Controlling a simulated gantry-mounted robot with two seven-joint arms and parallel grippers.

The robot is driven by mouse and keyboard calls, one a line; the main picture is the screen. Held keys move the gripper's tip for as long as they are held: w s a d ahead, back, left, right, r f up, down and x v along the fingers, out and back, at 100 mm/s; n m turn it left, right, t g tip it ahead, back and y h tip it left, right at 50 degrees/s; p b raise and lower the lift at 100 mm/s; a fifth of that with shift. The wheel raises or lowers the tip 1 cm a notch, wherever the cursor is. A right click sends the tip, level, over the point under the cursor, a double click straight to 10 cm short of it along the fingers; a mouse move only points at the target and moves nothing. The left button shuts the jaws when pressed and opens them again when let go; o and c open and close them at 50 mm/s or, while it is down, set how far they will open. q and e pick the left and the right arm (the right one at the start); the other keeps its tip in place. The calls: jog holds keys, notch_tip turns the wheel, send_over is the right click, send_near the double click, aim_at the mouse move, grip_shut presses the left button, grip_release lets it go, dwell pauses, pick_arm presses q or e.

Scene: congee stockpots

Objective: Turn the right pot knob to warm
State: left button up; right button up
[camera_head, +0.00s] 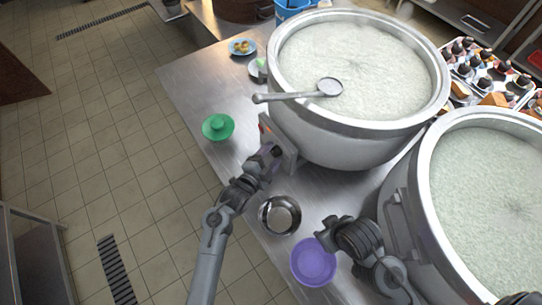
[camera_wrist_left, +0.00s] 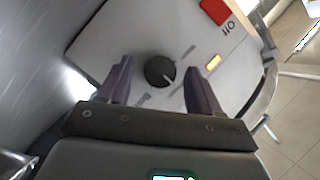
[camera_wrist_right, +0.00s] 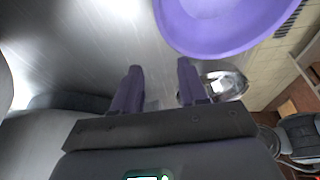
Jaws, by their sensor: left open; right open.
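A large steel pot of white congee (camera_head: 345,140) stands at the upper middle in the head view, and a second one (camera_head: 445,238) stands at the right. The first has a control panel (camera_head: 290,150) on its near side. In the left wrist view a black knob (camera_wrist_left: 160,71) with a light pointer mark sits on a grey panel (camera_wrist_left: 165,25). My left gripper (camera_head: 274,153) is open in front of that panel, its fingers on either side of the knob; contact is unclear. My right gripper (camera_wrist_right: 160,68) is open and empty, near the second pot and the purple bowl (camera_head: 314,262).
A ladle (camera_head: 300,95) lies across the first pot. A metal bowl (camera_head: 279,214) stands between my arms. A green lid-like dish (camera_head: 218,127) and a blue plate (camera_head: 242,47) stand on the steel counter (camera_head: 190,85). A red square (camera_wrist_left: 215,10) and an orange light (camera_wrist_left: 213,62) are on the panel.

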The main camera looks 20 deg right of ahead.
pick_arm(q)
jog(key=shift+d, duration=0.1)
jog(key=shift+c, duration=0.2)
jog(key=c, duration=1)
